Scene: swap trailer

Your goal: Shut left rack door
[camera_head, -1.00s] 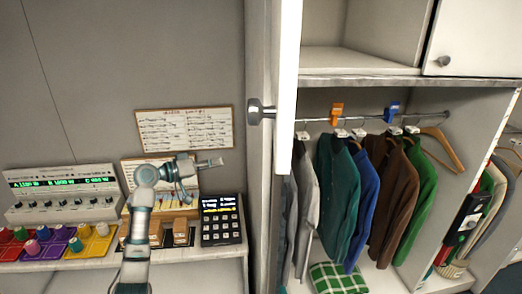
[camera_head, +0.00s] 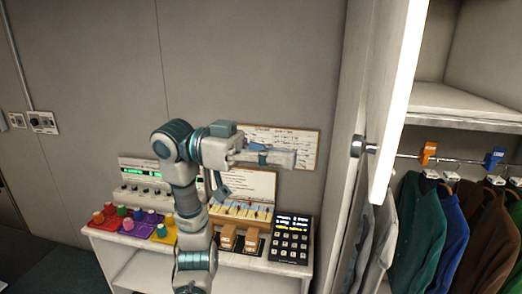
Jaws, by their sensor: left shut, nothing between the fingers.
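The left rack door (camera_head: 408,90) is a white panel standing open, seen nearly edge-on at the left side of the clothes rack. Its round metal knob (camera_head: 362,147) faces left. My left gripper (camera_head: 284,158) is shut and empty, pointing right, in front of the wall notice and left of the knob, apart from it. My left arm rises from the bottom of the view. My right gripper is not in view.
A white counter (camera_head: 130,258) below my left arm carries a control panel (camera_head: 135,187), coloured trays with knobs and a black keypad (camera_head: 290,238). Jackets (camera_head: 448,235) hang inside the rack. Open floor lies at lower left.

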